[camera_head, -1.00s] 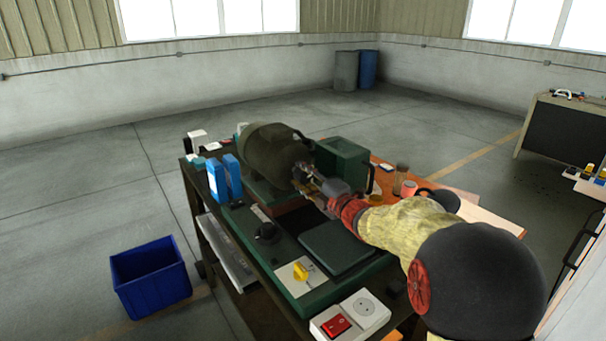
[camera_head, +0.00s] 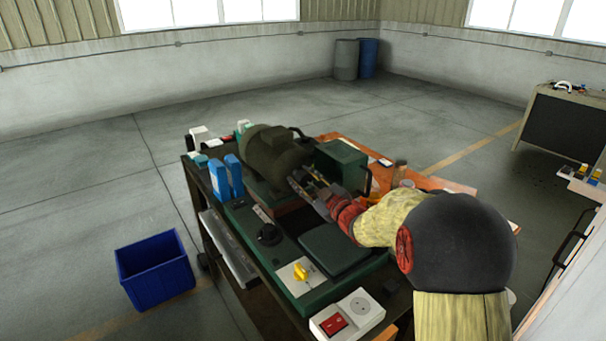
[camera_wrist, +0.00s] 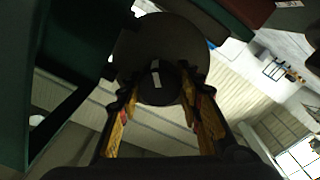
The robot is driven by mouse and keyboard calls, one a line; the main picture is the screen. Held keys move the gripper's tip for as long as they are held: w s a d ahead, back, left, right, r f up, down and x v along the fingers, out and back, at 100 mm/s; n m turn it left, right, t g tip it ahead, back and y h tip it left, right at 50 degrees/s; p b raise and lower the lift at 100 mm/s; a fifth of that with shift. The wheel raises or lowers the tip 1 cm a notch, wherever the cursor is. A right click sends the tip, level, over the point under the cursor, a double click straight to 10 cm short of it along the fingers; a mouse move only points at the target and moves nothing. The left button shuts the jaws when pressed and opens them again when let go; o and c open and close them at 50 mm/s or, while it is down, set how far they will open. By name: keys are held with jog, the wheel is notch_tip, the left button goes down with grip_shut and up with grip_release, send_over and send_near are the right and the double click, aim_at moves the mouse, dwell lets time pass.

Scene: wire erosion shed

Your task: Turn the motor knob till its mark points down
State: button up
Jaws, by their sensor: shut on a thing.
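The dark motor (camera_head: 268,152) lies on its side on the green bench, with its end face toward my gripper. In the wrist view its round end face (camera_wrist: 135,48) fills the top middle. The dark round motor knob (camera_wrist: 176,88) stands out from it, with a pale mark (camera_wrist: 156,75) running from near its middle toward the picture's top. My gripper (camera_wrist: 160,92) has its fingers on both sides of the knob and is shut on it. In the head view my gripper (camera_head: 310,186) reaches the motor's end and hides the knob.
A green box (camera_head: 341,165) stands close right of my gripper. Blue upright cases (camera_head: 226,178), a black knob (camera_head: 269,234), a yellow switch (camera_head: 301,272) and a white socket box with a red switch (camera_head: 348,313) are on the bench. A blue bin (camera_head: 154,270) stands on the floor.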

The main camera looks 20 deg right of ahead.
jog(key=m+p, duration=0.3)
jog(key=m, duration=0.1)
jog(key=shift+m, duration=0.3)
jog(key=shift+d+m+p, duration=0.1)
jog(key=shift+m+p, duration=1.1)
jog(key=shift+m, duration=0.6)
jog(key=shift+f, duration=0.1)
jog(key=o, duration=1.2)
jog(key=shift+c, duration=0.2)
jog(key=s+d, duration=0.2)
jog(key=s, duration=0.9)
jog(key=shift+s, duration=0.4)
